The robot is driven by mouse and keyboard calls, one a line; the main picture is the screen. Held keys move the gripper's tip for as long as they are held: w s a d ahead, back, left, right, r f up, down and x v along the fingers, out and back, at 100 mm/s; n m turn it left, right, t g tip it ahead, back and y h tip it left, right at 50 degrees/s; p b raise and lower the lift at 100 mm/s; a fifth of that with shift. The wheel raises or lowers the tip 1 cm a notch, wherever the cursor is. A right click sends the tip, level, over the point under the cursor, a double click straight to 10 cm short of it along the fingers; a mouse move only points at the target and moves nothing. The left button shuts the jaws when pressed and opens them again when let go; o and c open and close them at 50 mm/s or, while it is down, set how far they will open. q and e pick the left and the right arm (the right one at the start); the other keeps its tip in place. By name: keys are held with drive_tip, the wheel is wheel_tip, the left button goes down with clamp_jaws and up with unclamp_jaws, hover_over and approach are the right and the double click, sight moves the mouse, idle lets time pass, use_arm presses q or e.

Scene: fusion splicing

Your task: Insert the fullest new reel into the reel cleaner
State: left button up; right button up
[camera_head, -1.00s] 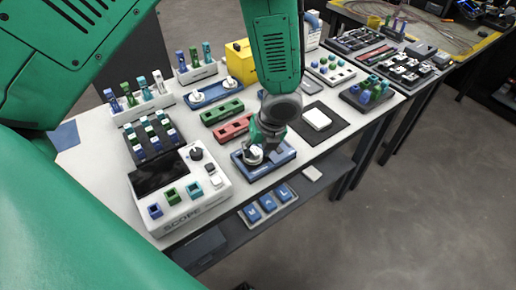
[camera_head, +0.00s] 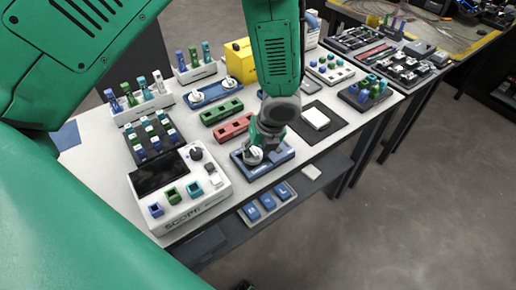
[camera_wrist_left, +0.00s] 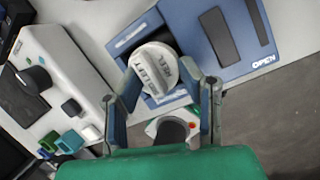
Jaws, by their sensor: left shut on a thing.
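The blue reel cleaner (camera_head: 284,155) lies near the table's front edge, right of the scope. In the left wrist view its blue body (camera_wrist_left: 250,66) shows dark slots and the word OPEN. A white round reel with dark lettering (camera_wrist_left: 154,70) is at the cleaner's left end. My left gripper (camera_wrist_left: 161,80) is shut on this reel, one finger on each side. In the head view the gripper (camera_head: 256,150) partly hides the reel. I cannot tell how deep the reel sits. Two more white reels (camera_head: 197,95) stand on a blue tray (camera_head: 212,93) farther back. My right gripper is out of view.
The white scope (camera_head: 200,205) stands close on the left. Red (camera_head: 236,127) and green (camera_head: 222,112) blocks lie behind the cleaner. A tray of blue lettered pieces (camera_head: 268,202) sits below the table edge.

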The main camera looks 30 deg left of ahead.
use_arm(q)
drive_tip(key=shift+f, duration=0.2)
idle(0.5)
drive_tip(key=shift+r+p, duration=0.2)
drive_tip(key=shift+p, duration=0.25)
drive_tip(key=shift+f, duration=0.25)
drive_tip(key=shift+r, duration=0.15)
drive_tip(key=shift+r+p, duration=0.15)
drive_tip(key=shift+p, duration=0.3)
drive_tip(key=shift+f, duration=0.3)
idle(0.4)
drive_tip(key=shift+r, duration=0.15)
drive_tip(key=shift+r+p, duration=0.1)
drive_tip(key=shift+p, duration=0.3)
